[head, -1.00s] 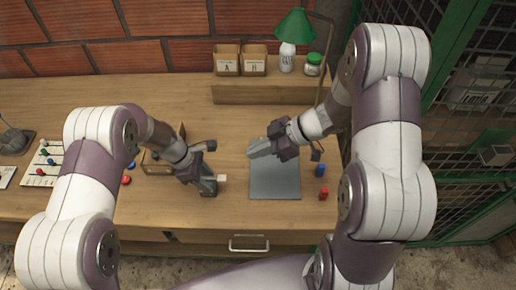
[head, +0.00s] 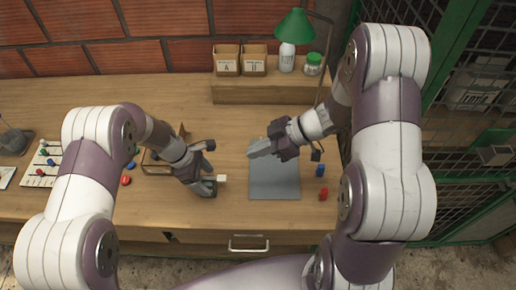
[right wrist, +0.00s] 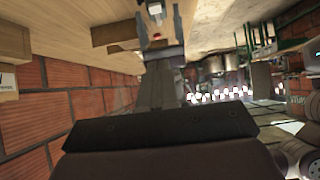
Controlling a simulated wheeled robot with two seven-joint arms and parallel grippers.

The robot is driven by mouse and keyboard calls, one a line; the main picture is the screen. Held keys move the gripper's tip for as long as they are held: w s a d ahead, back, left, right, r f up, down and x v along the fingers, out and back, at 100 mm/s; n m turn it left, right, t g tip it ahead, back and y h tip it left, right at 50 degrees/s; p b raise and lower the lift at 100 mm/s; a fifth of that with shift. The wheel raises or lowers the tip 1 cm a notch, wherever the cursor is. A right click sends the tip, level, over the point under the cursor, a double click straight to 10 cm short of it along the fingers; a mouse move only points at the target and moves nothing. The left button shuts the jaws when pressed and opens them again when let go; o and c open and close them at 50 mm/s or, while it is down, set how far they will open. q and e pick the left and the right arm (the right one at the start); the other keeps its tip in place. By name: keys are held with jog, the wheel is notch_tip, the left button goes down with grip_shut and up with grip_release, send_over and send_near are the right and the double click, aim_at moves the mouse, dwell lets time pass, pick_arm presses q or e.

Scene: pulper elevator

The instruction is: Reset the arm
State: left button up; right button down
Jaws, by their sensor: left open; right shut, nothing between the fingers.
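My left gripper (head: 208,186) is open and empty above the wooden bench (head: 110,100), left of the grey mat (head: 274,181). A small white block (head: 221,178) shows beside its fingertips; I cannot tell whether they touch. My right gripper (head: 262,150) is shut and empty over the upper left part of the mat, its fingers pointing left. In the right wrist view its shut fingers (right wrist: 160,85) show in the middle.
Blue (head: 320,170) and red (head: 323,194) pieces stand right of the mat. A green lamp (head: 294,25) stands behind. A bead board (head: 45,165) lies left.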

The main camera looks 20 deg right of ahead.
pick_arm(q)
jog(key=v, duration=1.1)
jog(key=shift+r, duration=0.35)
jog(key=shift+w+a, duration=0.1)
